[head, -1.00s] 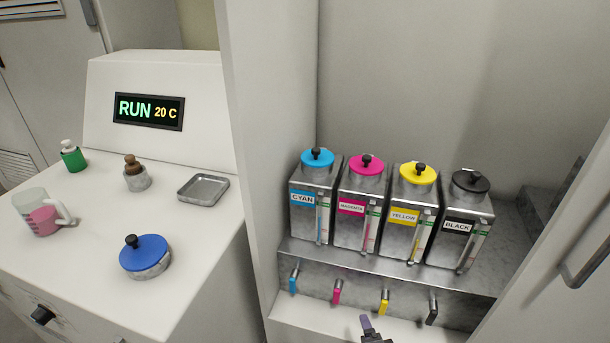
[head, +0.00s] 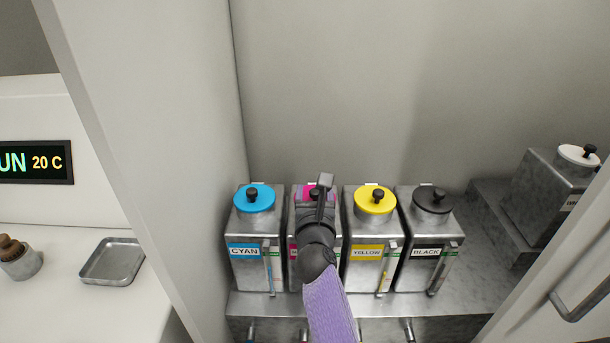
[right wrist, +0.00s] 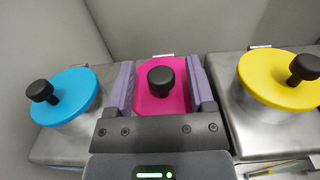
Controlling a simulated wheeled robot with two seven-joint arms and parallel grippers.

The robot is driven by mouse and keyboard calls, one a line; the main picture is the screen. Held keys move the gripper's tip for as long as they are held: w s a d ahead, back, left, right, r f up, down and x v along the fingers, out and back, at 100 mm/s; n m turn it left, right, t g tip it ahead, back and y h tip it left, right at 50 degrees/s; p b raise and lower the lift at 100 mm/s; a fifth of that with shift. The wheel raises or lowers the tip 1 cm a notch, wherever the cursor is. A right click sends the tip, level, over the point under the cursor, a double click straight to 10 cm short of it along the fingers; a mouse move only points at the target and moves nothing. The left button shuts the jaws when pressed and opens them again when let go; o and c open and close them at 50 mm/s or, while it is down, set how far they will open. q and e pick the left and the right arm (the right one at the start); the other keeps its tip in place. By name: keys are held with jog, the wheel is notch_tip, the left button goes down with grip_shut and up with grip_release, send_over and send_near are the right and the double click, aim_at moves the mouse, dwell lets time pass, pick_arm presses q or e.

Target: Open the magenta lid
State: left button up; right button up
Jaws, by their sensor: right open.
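The magenta lid (right wrist: 176,99) with its black knob (right wrist: 161,80) sits on the magenta tank, second from the left in the row. In the head view only a strip of the lid (head: 309,191) shows, as my right arm covers most of that tank. My right gripper (right wrist: 161,78) is open, its two purple-grey fingers on either side of the lid and knob in the right wrist view. I cannot tell whether the fingers touch the lid. In the head view the right gripper (head: 322,187) is above the tank. My left gripper is not in view.
The cyan lid (head: 254,198) is on the left, and the yellow lid (head: 375,199) and black lid (head: 433,199) are on the right, close by. A cabinet wall (head: 150,150) stands left. A white-lidded tank (head: 556,190) stands at the right, near a door handle (head: 585,305).

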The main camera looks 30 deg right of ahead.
jog(key=shift+w+d, duration=0.15)
jog(key=shift+w, duration=0.05)
jog(key=shift+s, duration=0.15)
jog(key=shift+c, duration=0.5)
grip_shut()
dwell(0.7)
